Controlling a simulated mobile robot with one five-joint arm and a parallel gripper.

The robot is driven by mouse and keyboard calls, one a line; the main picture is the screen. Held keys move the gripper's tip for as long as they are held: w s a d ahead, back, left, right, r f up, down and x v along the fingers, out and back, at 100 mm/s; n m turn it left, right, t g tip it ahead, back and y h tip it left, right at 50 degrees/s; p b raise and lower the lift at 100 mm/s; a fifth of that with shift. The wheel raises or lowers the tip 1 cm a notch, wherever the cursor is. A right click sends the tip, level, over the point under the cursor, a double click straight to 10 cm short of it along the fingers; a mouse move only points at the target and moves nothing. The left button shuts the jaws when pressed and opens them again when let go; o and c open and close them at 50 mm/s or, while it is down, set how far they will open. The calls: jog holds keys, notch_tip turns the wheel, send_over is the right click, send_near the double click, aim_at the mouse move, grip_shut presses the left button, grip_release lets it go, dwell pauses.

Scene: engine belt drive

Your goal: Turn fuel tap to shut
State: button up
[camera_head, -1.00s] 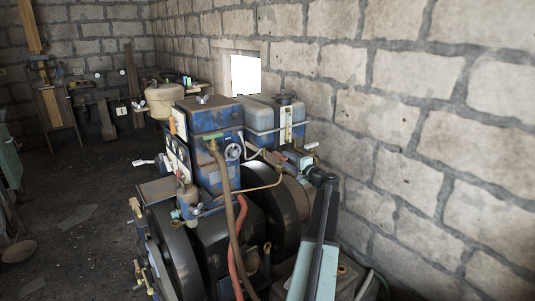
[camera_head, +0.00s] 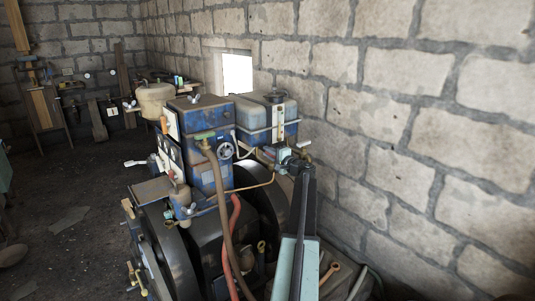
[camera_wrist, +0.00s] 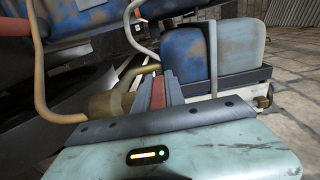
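The blue and grey fuel tank (camera_head: 262,118) stands behind the blue engine block, against the stone wall. It also fills the upper right of the wrist view (camera_wrist: 185,55). Brass fittings and a pipe (camera_wrist: 103,104) show just left of my gripper in the wrist view, below the tank. My gripper (camera_wrist: 157,84) points in among them, its grey fingers close together with a reddish strip between them. I cannot tell whether this strip is the tap's handle or part of the fingers. In the head view my gripper (camera_head: 282,158) is small beside the tank's lower edge; the tap is not clear there.
A brown hose (camera_head: 220,190) and a red hose (camera_head: 229,245) hang in front. The stone wall (camera_head: 420,130) is close on the right.

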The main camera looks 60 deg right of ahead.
jog(key=shift+w, duration=0.1)
grip_shut()
jog(key=shift+h, duration=0.3)
jog(key=shift+m+h, duration=0.3)
jog(key=shift+m, duration=0.1)
jog(key=m+g+h, duration=0.1)
jog(key=h, duration=0.1)
jog(key=m+g+h, duration=0.2)
jog(key=s+m+g+h, duration=0.1)
jog(key=h, duration=0.1)
jog(key=shift+d+m+g, duration=0.3)
jog(key=shift+d+g, duration=0.1)
jog(key=shift+s+d+m+g+h, duration=0.15)
jog(key=shift+s+m+g+h, duration=0.45)
jog(key=shift+m+g, duration=1.9)
jog(key=shift+s+d+m+g+h, duration=0.3)
jog(key=shift+m+g+h, duration=0.95)
jog(key=shift+g, duration=2.2)
jog(key=shift+s+d+m+g+h, duration=0.1)
jog(key=shift+s+m+g+h, duration=0.3)
jog(key=shift+m+g, duration=2.3)
jog(key=shift+s+g+y, duration=0.25)
jog(key=shift+g, duration=0.3)
